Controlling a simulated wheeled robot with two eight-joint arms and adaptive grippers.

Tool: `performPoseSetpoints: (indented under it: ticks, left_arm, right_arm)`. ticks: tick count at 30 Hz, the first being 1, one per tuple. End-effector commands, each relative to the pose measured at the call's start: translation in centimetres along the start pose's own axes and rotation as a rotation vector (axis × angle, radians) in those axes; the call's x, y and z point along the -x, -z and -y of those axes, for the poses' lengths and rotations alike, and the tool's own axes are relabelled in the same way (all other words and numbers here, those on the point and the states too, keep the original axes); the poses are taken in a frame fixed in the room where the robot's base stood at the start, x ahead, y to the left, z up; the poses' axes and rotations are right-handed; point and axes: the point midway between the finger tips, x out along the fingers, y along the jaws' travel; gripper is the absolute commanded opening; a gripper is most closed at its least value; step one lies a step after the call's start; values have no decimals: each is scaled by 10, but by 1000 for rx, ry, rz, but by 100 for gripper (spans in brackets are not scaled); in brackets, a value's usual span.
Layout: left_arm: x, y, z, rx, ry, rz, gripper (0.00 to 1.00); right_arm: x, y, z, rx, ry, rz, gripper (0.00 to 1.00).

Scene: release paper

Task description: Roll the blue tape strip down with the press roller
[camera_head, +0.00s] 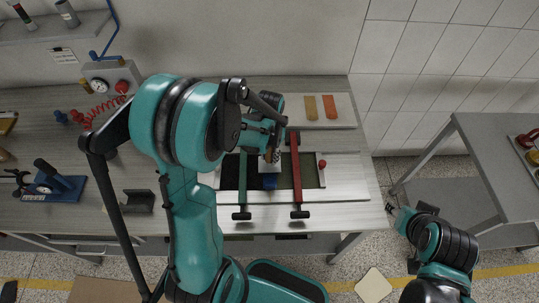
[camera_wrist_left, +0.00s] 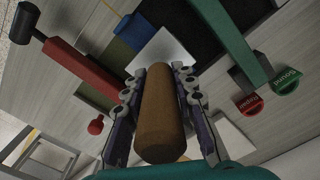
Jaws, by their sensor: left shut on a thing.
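My left gripper (camera_wrist_left: 158,90) is shut on the brown cylindrical handle of the press roller (camera_wrist_left: 160,115). A pale, flat-looking part (camera_wrist_left: 165,48) shows beyond the handle; the roller's contact face is hidden. In the head view the left gripper (camera_head: 270,152) is over the board between a green bar (camera_head: 242,185) and a red bar (camera_head: 296,175). The blue tape strip (camera_head: 270,182) lies just in front of it, and also shows in the wrist view (camera_wrist_left: 134,32) beside the pale part. I cannot tell whether the roller touches it. My right gripper (camera_head: 392,209) is off the bench's right side; its jaw state is unclear.
The bars cross the dark board (camera_head: 258,172) and have black end handles. A red knob (camera_head: 322,164) stands at right. A panel with an ochre and an orange strip (camera_head: 330,107) lies behind. A blue-based device (camera_head: 54,188) and a black holder (camera_head: 139,201) stand left.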

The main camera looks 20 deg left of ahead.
Motion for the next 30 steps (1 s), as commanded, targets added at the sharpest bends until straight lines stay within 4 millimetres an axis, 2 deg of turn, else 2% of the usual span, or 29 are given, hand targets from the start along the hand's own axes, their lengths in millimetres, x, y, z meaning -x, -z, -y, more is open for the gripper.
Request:
performPoseSetpoints:
  ticks: [7, 30]
  left_arm:
    - [-1, 2, 1, 0, 0, 0, 0]
    - [-2, 27, 18, 1, 0, 0, 0]
  right_arm:
    - [-1, 0, 0, 0, 0, 0, 40]
    - [-5, -4, 0, 0, 0, 0, 40]
